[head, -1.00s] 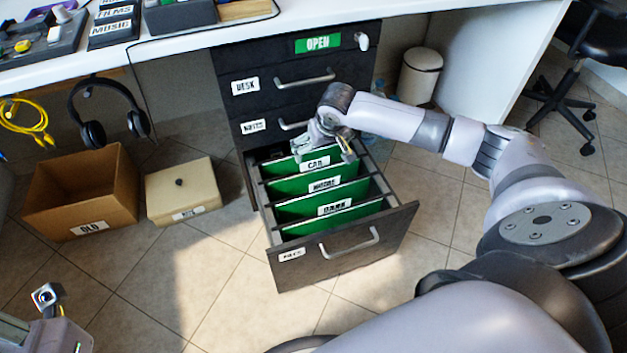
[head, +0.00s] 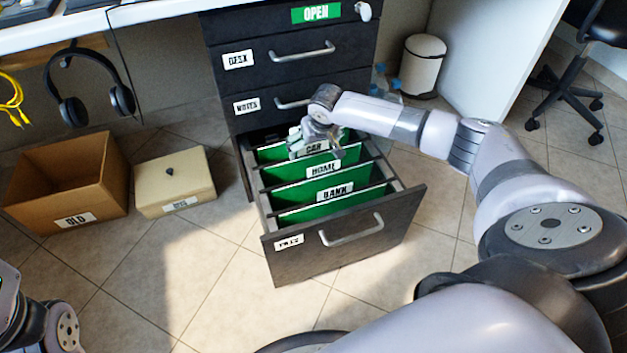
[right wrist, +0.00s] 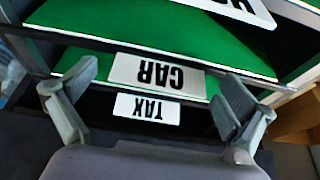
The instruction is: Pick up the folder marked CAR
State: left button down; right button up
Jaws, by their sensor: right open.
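The CAR folder is green with a white label (head: 314,147) and stands in the open bottom drawer (head: 335,250), behind the HOME folder (head: 323,168) and the BANK folder (head: 334,191). My right gripper (head: 316,142) is open above the back of the drawer, partly covering the CAR folder. In the right wrist view the CAR label (right wrist: 157,74) appears upside down between the two spread fingers. The TAX label (right wrist: 147,108) shows just beyond it, nearer the palm. My left gripper is out of view; only part of my left arm shows.
The shut drawers above carry DESK (head: 238,59) and NOTES labels. An open cardboard box marked OLD (head: 75,220) and a beige lidded box (head: 172,185) stand on the floor at left. A white bin (head: 422,68) stands at right. Floor before the drawer is clear.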

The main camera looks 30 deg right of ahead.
jog(key=c, duration=1.7)
